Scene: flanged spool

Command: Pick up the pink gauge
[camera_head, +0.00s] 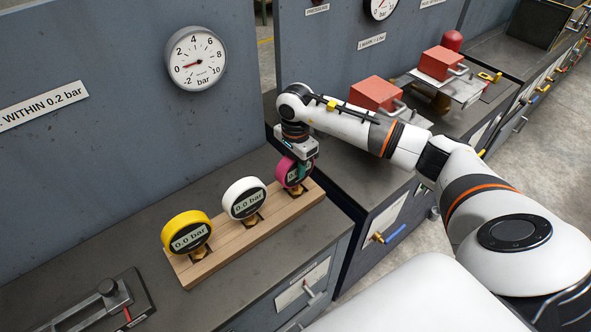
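The pink gauge (283,171) stands at the right end of a wooden rack (262,229), past a white gauge and a yellow gauge. My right gripper (298,172) is directly over the pink gauge, pointing down, with a finger overlapping the gauge's face. The gripper body covers the gauge's top. I cannot tell whether the fingers press on it. The gauge appears to be still seated in the rack. My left gripper is not in view.
The white gauge (246,198) and yellow gauge (188,233) stand in the same rack. A grey panel with a round dial (196,58) rises behind. A clamp-like tool (108,300) lies at the lower left. Red blocks (375,94) sit on the bench to the right.

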